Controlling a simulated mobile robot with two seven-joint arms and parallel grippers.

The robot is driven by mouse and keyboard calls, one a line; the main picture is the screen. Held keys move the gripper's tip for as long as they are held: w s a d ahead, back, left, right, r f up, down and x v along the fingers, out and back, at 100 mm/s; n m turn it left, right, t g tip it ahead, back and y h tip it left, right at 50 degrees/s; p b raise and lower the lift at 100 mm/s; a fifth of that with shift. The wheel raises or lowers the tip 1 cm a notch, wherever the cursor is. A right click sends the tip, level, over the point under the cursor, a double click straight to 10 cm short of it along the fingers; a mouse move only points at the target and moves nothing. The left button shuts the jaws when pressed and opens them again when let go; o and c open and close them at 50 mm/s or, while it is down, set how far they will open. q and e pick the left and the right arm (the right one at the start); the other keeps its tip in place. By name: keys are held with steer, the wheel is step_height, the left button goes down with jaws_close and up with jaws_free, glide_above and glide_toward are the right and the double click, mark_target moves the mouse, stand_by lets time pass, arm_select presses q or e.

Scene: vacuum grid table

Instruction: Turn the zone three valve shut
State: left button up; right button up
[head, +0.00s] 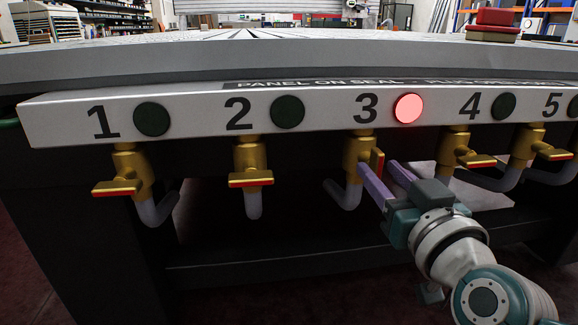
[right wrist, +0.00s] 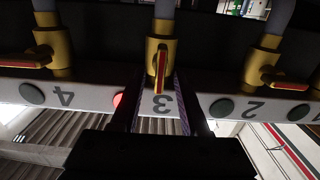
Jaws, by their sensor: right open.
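The zone three valve (head: 357,152) is a brass body under the number 3, with a grey pipe below it. Its red-edged lever (head: 378,161) points differently from the other levers; in the right wrist view the lever (right wrist: 161,70) lies in line with its pipe. My right gripper (head: 378,171) is open at this valve. In the right wrist view its fingers (right wrist: 156,100) stand on either side of the lever's line, with gaps showing; I cannot tell how far they overlap it. The lamp (head: 409,108) beside the 3 glows red. My left gripper is not in view.
The neighbouring valves, two (head: 249,162) and four (head: 462,148), have levers turned crosswise. Valve one (head: 125,172) stands further left. Their lamps are dark green. The white numbered panel (head: 330,116) runs just above the valves. A red box (head: 496,20) sits on the table top.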

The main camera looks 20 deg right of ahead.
steer(key=shift+w+d, duration=0.15)
steer(key=shift+w, duration=0.35)
steer(key=shift+c, duration=0.2)
jaws_close()
